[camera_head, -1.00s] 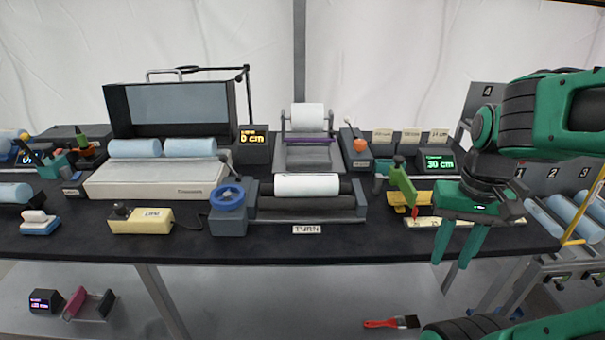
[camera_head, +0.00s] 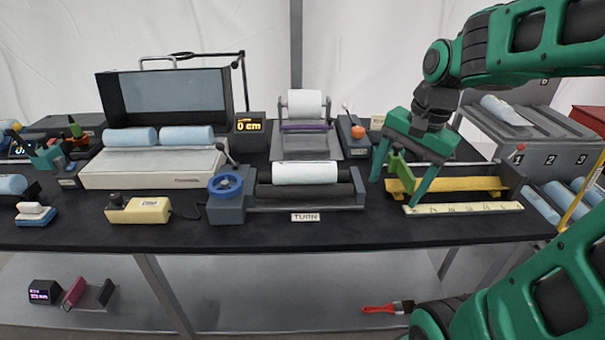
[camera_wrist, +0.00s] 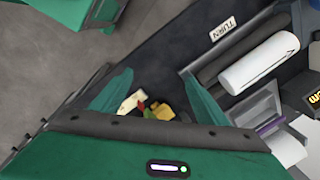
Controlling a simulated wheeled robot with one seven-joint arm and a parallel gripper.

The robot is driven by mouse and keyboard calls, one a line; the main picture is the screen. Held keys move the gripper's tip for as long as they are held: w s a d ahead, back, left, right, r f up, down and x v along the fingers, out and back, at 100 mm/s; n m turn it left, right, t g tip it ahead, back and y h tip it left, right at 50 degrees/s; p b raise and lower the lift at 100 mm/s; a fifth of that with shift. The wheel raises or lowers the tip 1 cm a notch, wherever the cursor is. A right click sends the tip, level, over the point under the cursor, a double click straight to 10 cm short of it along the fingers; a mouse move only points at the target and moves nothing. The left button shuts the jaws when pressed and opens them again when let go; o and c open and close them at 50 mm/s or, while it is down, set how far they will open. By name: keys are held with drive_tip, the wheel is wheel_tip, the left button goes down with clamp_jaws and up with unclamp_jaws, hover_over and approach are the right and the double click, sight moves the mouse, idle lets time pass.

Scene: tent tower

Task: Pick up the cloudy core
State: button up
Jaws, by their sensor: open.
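My gripper (camera_head: 394,192) is open and empty, fingers down, over the right part of the dark bench. It also shows in the wrist view (camera_wrist: 157,75), with a yellow thing and a red-tipped thing between its fingers. A whitish core (camera_head: 304,173) lies on the dark rollers, left of my gripper; it also shows in the wrist view (camera_wrist: 259,63). Two pale blue cores (camera_head: 130,138) (camera_head: 187,138) lie on the light box. Another pale core (camera_head: 506,110) lies on the grey machine at right. I cannot tell which core is the cloudy one.
A yellow trough (camera_head: 460,188) with a green clamp and a pale ruler (camera_head: 463,208) lie under and beside my gripper. A blue handwheel (camera_head: 225,186) stands left of the rollers. More blue cores (camera_head: 545,208) sit in numbered slots at right. A brush (camera_head: 388,307) lies below the bench.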

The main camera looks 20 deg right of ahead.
sight(308, 164)
drive_tip(key=w+a+r+m+y, duration=0.1)
drive_tip(key=w+a+m, duration=0.1)
drive_tip(key=w, duration=0.3)
drive_tip(key=w+a+r+m, duration=0.2)
drive_tip(key=w+a+m, duration=0.1)
drive_tip(key=w+a, duration=0.1)
drive_tip(key=w+a+r+m+t+y, duration=0.1)
drive_tip(key=w+a+r+m, duration=0.1)
drive_tip(key=w, duration=0.4)
drive_tip(key=shift+a+r+m+y, duration=0.2)
drive_tip(key=shift+a+m+y, duration=0.1)
drive_tip(key=shift+a+m, duration=0.35)
drive_tip(key=shift+w+a, duration=0.1)
drive_tip(key=shift+m, duration=0.25)
drive_tip(key=x, duration=1)
drive_tip(key=shift+w+a+f, duration=0.1)
drive_tip(key=shift+a+f, duration=0.1)
drive_tip(key=shift+a, duration=0.15)
drive_tip(key=shift+r, duration=0.1)
drive_tip(key=c, duration=1.6)
